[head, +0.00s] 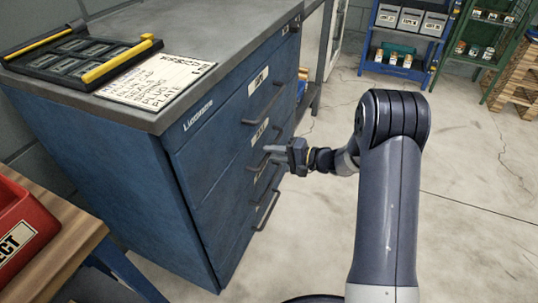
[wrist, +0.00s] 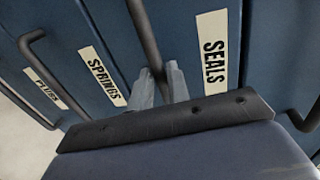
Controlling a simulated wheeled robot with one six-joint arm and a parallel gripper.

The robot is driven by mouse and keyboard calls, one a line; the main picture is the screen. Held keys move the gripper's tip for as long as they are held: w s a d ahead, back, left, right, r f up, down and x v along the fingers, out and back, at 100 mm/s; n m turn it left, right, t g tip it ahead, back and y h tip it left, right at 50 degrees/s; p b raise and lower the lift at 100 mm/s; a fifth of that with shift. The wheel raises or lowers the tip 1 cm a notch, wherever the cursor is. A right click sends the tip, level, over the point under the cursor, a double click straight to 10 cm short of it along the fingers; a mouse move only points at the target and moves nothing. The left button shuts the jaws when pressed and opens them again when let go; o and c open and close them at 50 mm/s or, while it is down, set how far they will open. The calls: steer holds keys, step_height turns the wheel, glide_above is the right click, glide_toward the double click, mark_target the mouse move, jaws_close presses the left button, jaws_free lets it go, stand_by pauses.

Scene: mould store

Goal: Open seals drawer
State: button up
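The blue drawer cabinet (head: 140,195) stands left of centre in the head view. Its stacked drawers appear closed. In the wrist view, turned sideways, the SEALS label (wrist: 212,62) is right of a dark bar handle (wrist: 145,35), and the SPRINGS label (wrist: 103,75) is left of it. That handle appears to be the seals drawer's. My gripper (head: 272,154) is at this handle; in the wrist view its two pale fingers (wrist: 160,82) lie on either side of the bar. They look apart in the head view; contact with the bar is unclear.
More handles flank this one, including one at the wrist view's right (wrist: 303,118). A black tray (head: 75,62) and a printed sheet (head: 155,82) lie on the cabinet top. A red bin (head: 30,215) on a wooden bench is at the left. Floor right of the cabinet is clear.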

steer(key=shift+x, duration=0.8)
steer(key=shift+c, duration=0.4)
jaws_close()
